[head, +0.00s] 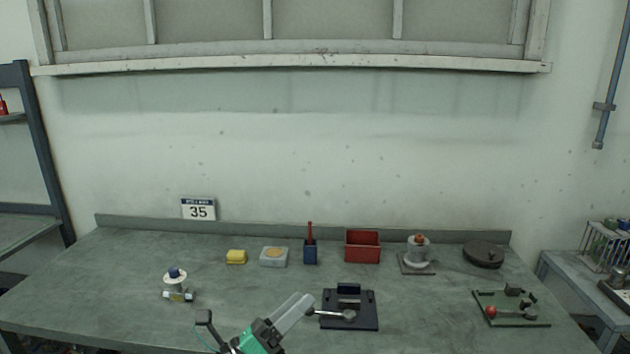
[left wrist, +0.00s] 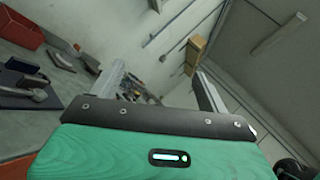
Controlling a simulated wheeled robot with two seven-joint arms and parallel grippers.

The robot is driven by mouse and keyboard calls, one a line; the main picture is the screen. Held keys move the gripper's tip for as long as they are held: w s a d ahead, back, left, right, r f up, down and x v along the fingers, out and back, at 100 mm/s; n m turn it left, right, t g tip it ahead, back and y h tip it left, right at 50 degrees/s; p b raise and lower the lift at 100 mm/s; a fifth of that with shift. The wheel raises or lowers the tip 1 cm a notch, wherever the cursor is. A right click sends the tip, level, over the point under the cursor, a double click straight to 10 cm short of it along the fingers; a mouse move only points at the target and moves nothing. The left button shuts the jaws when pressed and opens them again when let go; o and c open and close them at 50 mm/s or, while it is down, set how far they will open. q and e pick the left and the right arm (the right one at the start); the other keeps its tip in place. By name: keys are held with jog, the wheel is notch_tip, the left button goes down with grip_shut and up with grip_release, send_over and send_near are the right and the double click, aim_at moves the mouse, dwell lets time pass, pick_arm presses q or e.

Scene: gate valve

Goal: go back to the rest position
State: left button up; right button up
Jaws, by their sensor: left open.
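My left gripper (head: 304,303) comes in at the bottom middle of the head view, with a green body and grey fingers pointing up and to the right. In the left wrist view its two fingers (left wrist: 163,88) stand apart with nothing between them. Close to its right in the head view is a black fixture (head: 365,322) with a silver ball-ended lever (head: 335,314); I cannot tell the exact gap. My right gripper is not in view.
The left front is mostly clear.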

pick_arm(q)
jog(key=s+a+f+n+t+y, duration=0.1)
jog(key=s+a+f+n+y, duration=0.1)
jog(key=a+f+n+y, duration=0.95)
jog(key=s+a+f+n+t+y, duration=0.1)
jog(key=s+a+f+n+y, duration=0.35)
jog(key=n, duration=1.15)
jog(key=s+a+f+n+g+y, duration=0.15)
jog(key=s+f+n+g, duration=0.25)
jog(key=s+f+g, duration=0.5)
jog(key=s+a+f+n+g+y, duration=0.1)
jog(key=s+a+f+n+g, duration=0.15)
jog(key=s+f+n, duration=0.65)
jog(key=s+f+m+g, duration=0.1)
jog(key=s+f+m, duration=0.1)
jog(key=f, duration=1.3)
jog(key=s+f+m+g, duration=0.1)
jog(key=s+f+m, duration=0.15)
jog(key=f, duration=1.15)
jog(key=s+a+f+g+p, duration=0.1)
jog(key=s+a+f, duration=0.1)
jog(key=s+f, duration=1.5)
jog(key=shift+s+a+f, duration=0.25)
jog(key=shift+s+a, duration=0.15)
jog(key=shift+s, duration=0.25)
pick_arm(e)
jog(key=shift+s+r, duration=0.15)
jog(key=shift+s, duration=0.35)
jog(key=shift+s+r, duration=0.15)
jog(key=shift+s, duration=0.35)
